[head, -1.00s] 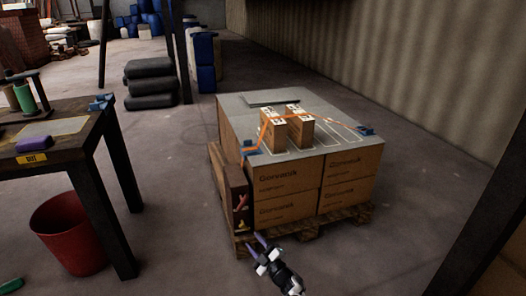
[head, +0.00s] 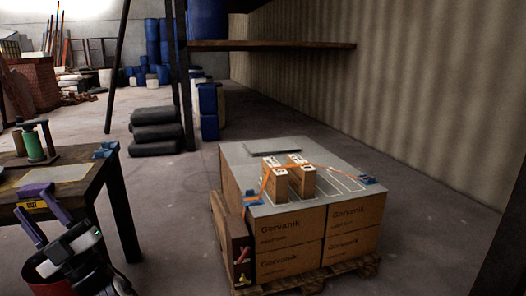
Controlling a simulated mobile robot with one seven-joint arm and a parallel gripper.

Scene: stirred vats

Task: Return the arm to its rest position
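My gripper (head: 32,203) is at the lower left of the head view, in front of the table's near edge.
The wooden table (head: 90,192) stands at the left, with a green spool (head: 34,148) and a blue clamp-like piece (head: 105,149) on it. A pallet load of cartons (head: 290,232) stands right of centre. Black sacks (head: 155,130) lie behind. Floor between is clear.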

